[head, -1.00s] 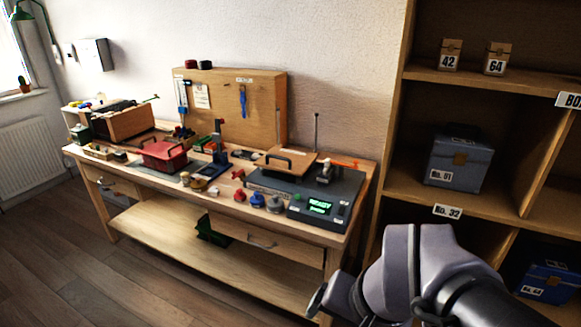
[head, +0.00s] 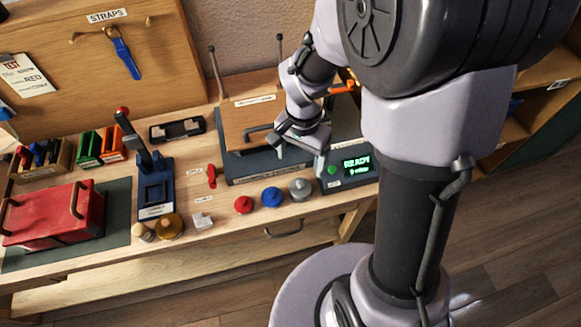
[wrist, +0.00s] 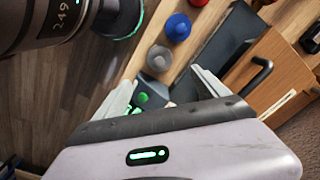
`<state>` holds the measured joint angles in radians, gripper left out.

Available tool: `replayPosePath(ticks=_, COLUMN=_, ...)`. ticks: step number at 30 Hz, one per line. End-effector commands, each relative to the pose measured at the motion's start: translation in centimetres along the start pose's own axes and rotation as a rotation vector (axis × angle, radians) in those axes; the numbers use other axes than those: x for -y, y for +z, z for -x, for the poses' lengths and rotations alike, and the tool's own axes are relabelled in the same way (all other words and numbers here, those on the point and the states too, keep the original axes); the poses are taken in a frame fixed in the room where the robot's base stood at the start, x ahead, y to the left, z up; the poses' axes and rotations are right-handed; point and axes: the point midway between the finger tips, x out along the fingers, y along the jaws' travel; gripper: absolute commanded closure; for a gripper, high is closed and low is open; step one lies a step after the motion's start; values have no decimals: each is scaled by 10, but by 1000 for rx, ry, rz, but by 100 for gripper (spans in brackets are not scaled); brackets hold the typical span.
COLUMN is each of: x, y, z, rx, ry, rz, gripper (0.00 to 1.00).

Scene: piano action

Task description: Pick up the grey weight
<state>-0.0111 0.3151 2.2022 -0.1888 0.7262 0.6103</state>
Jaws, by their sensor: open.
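The grey weight (head: 300,188) stands on the table's front part, at the right end of a row with a blue weight (head: 271,197) and a red weight (head: 243,204). In the wrist view the grey weight (wrist: 160,58) shows just beyond the fingertips, roughly between them. My gripper (head: 300,160) is open and empty, above and slightly behind the grey weight in the head view. Both fingers of my gripper (wrist: 160,77) show in the wrist view, spread apart. They do not appear to touch the weight.
A dark device with a green READY display (head: 356,166) stands just right of the grey weight. A red part (head: 211,176) and a small pale block (head: 202,220) lie to the left. The table's front edge is close.

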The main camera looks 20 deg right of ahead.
Motion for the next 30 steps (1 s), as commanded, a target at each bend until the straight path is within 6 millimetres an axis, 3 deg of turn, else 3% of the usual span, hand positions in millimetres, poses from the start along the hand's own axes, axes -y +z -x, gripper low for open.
replayPosePath(ticks=1, x=-1, y=1, z=-23, rx=3, ry=3, rz=1, gripper=16)
replayPosePath(ticks=6, x=-1, y=1, z=-66, rx=2, ry=2, rz=1, gripper=16)
replayPosePath(ticks=14, x=-1, y=0, z=-93, rx=1, ry=0, rz=0, gripper=16)
replayPosePath(ticks=19, x=-3, y=-2, z=-128, rx=1, ry=1, rz=0, gripper=16)
replayPosePath(ticks=26, x=-3, y=-2, z=-131, rx=-1, ry=-1, rz=0, gripper=16)
replayPosePath(ticks=30, x=-3, y=-2, z=-131, rx=0, ry=-1, rz=1, gripper=42)
